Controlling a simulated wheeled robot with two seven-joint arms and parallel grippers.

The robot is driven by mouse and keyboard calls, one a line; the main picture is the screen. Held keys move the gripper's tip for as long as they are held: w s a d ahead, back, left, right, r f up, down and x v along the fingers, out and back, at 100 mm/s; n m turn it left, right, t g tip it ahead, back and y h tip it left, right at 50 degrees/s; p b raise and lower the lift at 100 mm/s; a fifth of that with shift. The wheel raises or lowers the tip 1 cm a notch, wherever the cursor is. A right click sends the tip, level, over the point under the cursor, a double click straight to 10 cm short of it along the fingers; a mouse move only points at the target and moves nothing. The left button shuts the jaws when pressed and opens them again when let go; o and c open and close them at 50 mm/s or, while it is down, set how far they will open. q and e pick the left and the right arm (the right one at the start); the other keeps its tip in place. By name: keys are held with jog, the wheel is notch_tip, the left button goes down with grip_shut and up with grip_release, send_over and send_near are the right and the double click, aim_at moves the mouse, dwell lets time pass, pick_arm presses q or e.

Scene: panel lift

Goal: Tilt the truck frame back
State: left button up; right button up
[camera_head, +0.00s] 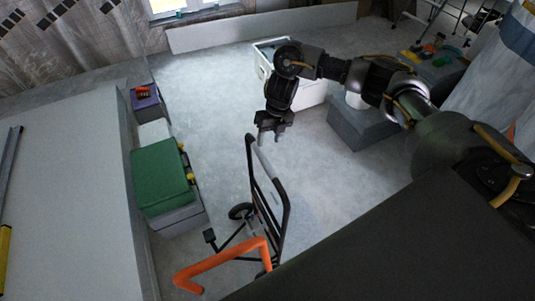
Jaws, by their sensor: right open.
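The truck frame (284,210) is a dark tubular hand truck with a wheel (241,211) at its lower left. It stands on the grey floor at the lower middle of the head view. An orange bar (225,262) shows at its bottom. My right arm reaches in from the right, and my right gripper (270,137) is open, pointing down close to the top of the frame. I cannot tell whether its fingers touch the frame. My left gripper is not in view.
A green-topped box (160,176) and a purple box (146,102) stand along the left. A white bin (312,93) is behind my right gripper, and a grey block (357,127) lies right of it. Bare floor (205,85) lies between them. A pale panel (70,180) fills the far left.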

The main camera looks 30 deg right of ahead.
aim_at(264, 157)
jog(key=f, duration=0.3)
jog(key=a+f, duration=0.1)
jog(key=f, duration=0.2)
jog(key=a+f+p, duration=0.1)
jog(key=f, duration=0.2)
jog(key=shift+f, duration=0.2)
grip_shut()
